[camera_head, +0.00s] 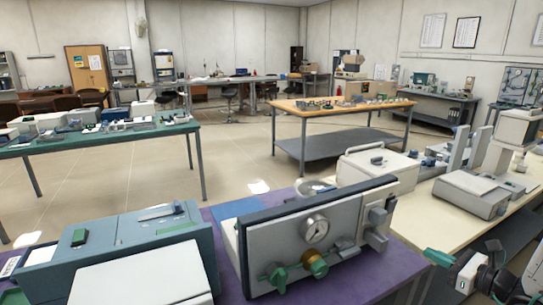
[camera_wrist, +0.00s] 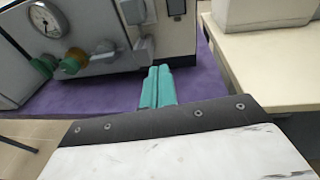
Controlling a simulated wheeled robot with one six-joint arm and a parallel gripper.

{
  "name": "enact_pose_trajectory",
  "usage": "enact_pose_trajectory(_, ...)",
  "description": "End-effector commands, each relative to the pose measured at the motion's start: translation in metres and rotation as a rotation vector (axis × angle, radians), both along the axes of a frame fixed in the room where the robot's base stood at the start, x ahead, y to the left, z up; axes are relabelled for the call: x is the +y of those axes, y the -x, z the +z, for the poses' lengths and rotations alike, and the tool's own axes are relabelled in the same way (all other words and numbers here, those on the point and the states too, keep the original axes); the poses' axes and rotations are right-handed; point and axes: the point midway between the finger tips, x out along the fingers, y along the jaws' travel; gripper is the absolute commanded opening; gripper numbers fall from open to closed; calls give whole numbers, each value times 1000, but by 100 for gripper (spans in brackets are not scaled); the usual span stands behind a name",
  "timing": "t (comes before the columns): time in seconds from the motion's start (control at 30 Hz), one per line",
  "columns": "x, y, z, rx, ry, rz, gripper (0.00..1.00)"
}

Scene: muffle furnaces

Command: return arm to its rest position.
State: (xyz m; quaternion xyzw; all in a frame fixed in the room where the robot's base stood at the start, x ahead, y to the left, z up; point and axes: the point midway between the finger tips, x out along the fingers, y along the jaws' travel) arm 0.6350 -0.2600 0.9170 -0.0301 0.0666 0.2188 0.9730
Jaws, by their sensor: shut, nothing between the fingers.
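My gripper shows at the lower right of the head view (camera_head: 438,258) with its green fingers pointing left, above the gap beside the purple-topped table. In the wrist view the two green fingers (camera_wrist: 157,87) lie side by side, closed together with nothing between them. A grey furnace-like unit (camera_head: 285,241) with a round gauge, a green valve handle and a brass knob stands on the purple surface. It also shows at the upper left of the wrist view (camera_wrist: 95,55), ahead of and apart from my fingers.
A blue-grey cabinet unit (camera_head: 110,250) stands at left on the purple tabletop (camera_head: 375,272). A cream bench (camera_head: 440,225) with grey instruments runs along the right, close to my arm. Beyond stand a wooden-topped table (camera_head: 340,112) and a green-topped table (camera_head: 110,138), with open floor between.

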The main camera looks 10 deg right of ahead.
Motion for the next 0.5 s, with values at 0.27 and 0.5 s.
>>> enact_pose_trajectory(0.27, 96, 46, 29, 13, 265, 533, 0)
enact_pose_trajectory(0.5, 167, 106, 65, -23, 638, 1092, 0)
